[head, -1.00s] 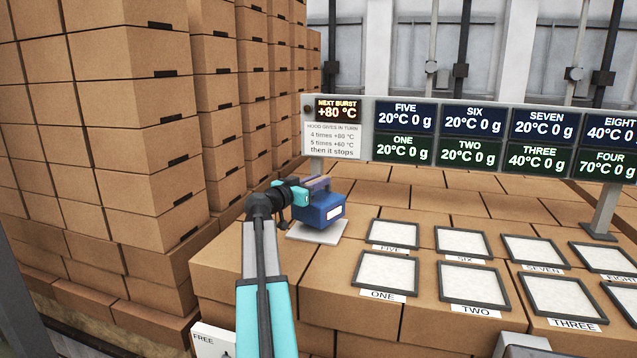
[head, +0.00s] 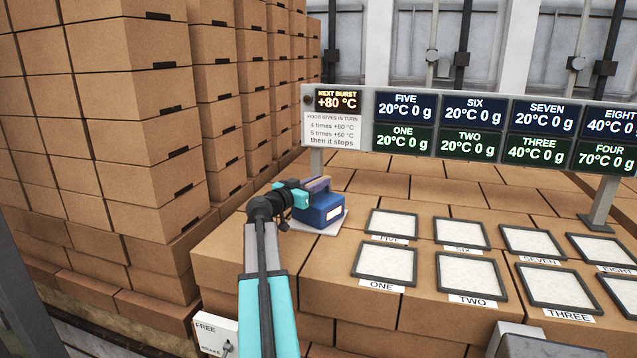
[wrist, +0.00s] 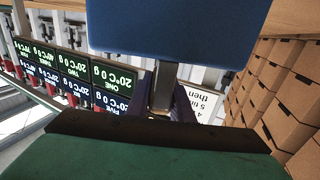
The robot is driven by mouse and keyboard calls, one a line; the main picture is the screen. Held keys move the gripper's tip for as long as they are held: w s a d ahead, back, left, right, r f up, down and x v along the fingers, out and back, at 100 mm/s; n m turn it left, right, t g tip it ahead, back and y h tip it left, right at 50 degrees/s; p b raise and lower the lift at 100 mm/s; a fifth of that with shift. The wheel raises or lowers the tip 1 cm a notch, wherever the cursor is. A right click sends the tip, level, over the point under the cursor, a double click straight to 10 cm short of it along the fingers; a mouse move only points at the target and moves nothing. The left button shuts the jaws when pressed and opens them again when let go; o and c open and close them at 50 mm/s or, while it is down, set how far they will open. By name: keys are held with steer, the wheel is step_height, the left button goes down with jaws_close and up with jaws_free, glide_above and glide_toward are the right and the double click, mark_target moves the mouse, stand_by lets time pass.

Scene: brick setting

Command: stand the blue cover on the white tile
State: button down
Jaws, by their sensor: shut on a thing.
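The blue cover (head: 320,209), a box with a white label on its front, is over the white tile (head: 336,225) at the left end of the carton top. It looks upright and very low over the tile or resting on it; I cannot tell whether they touch. My gripper (head: 317,185) reaches in from the left at the cover's top, shut on its handle. In the wrist view the blue cover (wrist: 180,25) fills the upper middle, with its grey stem between my purple fingers (wrist: 163,95). The tile is hidden there.
Framed white pads, such as ONE (head: 386,265) and FIVE (head: 392,224), lie to the right. A display board (head: 368,122) stands behind. A tall carton stack (head: 110,110) rises at the left. A FREE/BRAKE switch box (head: 215,335) is in front.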

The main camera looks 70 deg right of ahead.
steer(key=shift+r, duration=0.15)
steer(key=c, duration=1.6)
jaws_free()
steer(key=shift+o, duration=0.2)
steer(key=shift+a, duration=0.15)
steer(key=b+v, duration=0.3)
steer(key=v, duration=0.9)
